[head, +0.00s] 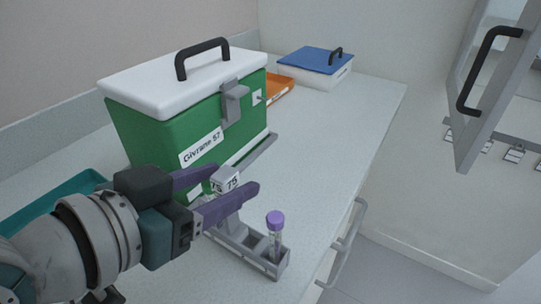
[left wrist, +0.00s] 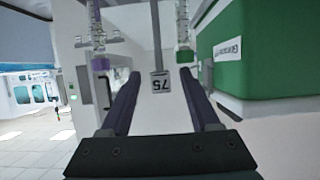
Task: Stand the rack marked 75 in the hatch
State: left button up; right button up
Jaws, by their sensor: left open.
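The rack marked 75 (head: 247,247) is a narrow grey rack standing on the white counter, with a post topped by a "75" tag (head: 226,179). A purple-capped tube (head: 275,222) stands at its near end. In the left wrist view the tag (left wrist: 160,86) appears upside down, with a purple-capped tube (left wrist: 100,62) and a green-capped tube (left wrist: 184,56). My left gripper (head: 236,177) is open, its fingers on either side of the tag; it also shows in the left wrist view (left wrist: 160,74). My right gripper is out of view. I cannot identify the hatch for certain.
A green box with white lid (head: 178,82), labelled Givrane 57, stands behind the rack. An orange tray (head: 281,91) and a blue-lidded box (head: 316,62) are farther back. A teal tray (head: 52,199) lies left. A grey-framed door with black handle (head: 487,66) is at right. The counter's right side is clear.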

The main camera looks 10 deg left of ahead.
pick_arm(q)
jog(key=x, duration=0.4)
jog(key=shift+w+r, duration=0.1)
jog(key=shift+r, duration=0.05)
grip_shut()
dwell(1.2)
